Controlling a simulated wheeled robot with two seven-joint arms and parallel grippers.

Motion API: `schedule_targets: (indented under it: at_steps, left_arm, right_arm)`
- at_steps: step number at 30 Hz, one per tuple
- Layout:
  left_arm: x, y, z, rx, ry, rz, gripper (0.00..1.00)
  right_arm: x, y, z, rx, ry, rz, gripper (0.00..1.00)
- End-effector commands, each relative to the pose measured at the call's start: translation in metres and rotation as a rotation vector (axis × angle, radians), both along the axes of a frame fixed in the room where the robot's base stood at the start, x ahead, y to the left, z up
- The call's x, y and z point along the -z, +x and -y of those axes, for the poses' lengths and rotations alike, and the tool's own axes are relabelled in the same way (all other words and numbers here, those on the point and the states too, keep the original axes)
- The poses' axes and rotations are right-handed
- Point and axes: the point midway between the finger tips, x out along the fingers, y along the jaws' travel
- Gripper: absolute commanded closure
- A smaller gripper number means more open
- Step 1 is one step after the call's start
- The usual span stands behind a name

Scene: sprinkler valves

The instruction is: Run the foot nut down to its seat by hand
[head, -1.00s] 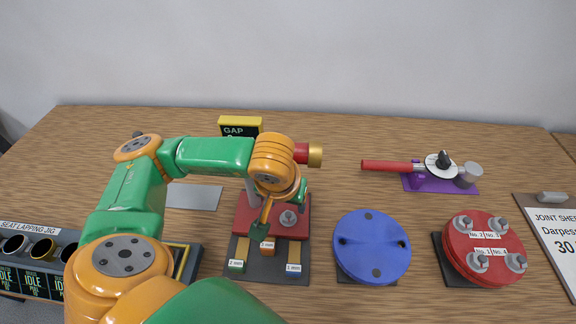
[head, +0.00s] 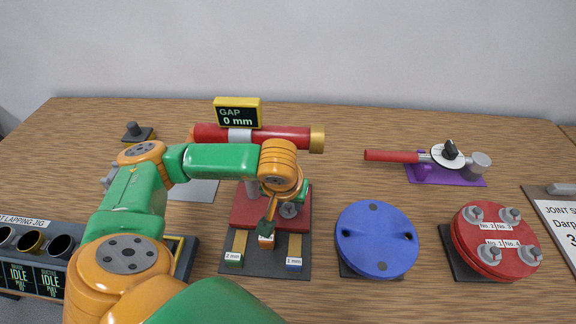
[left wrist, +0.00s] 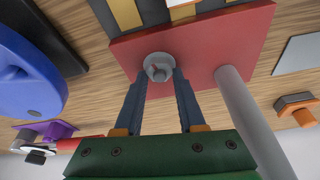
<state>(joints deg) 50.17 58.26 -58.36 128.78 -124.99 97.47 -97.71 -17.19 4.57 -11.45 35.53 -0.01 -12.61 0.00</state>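The foot nut (left wrist: 158,66) is a grey nut on a round flange, on the red base plate (left wrist: 215,45) in the left wrist view. In the head view the nut (head: 289,209) is partly covered by my left arm. My left gripper (left wrist: 160,78) is over the plate, its two dark fingers on either side of the nut. A gap seems to show between the fingertips and the nut's hex. A grey post (left wrist: 245,110) rises from the plate beside the right finger. My right gripper is out of view.
A red cylinder (head: 285,137) with a gold end lies behind the plate, by a display (head: 238,113) reading GAP 0 mm. Labelled gauge pieces lie on the dark tray (head: 265,266) in front. A blue disc (head: 376,240) and a red flange (head: 495,243) stand to the right.

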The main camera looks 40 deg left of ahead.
Motion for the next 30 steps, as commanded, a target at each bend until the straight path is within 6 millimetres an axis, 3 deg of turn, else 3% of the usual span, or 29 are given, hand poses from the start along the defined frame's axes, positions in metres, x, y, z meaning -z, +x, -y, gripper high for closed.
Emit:
schedule_targets:
  at_steps: [1,3,8,15,26,30]
  left_arm:
    - [0.000,0.000,0.000,0.000,0.001,0.000,0.89]
    - [0.000,0.000,0.000,0.000,0.001,0.000,1.00]
    - [0.002,0.001,-0.001,0.030,0.001,0.003,1.00]
    - [0.004,0.000,-0.001,0.236,0.003,0.002,1.00]
    - [0.000,0.000,0.000,0.298,0.000,-0.001,1.00]
    - [0.002,0.000,-0.001,0.375,0.002,-0.001,1.00]
  right_arm:
    - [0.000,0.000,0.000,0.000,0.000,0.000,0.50]
    - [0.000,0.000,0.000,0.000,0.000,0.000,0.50]
    - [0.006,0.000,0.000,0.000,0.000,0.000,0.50]
    - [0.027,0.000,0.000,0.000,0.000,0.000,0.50]
    - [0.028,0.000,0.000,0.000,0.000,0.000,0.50]
    - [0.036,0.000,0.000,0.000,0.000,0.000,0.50]
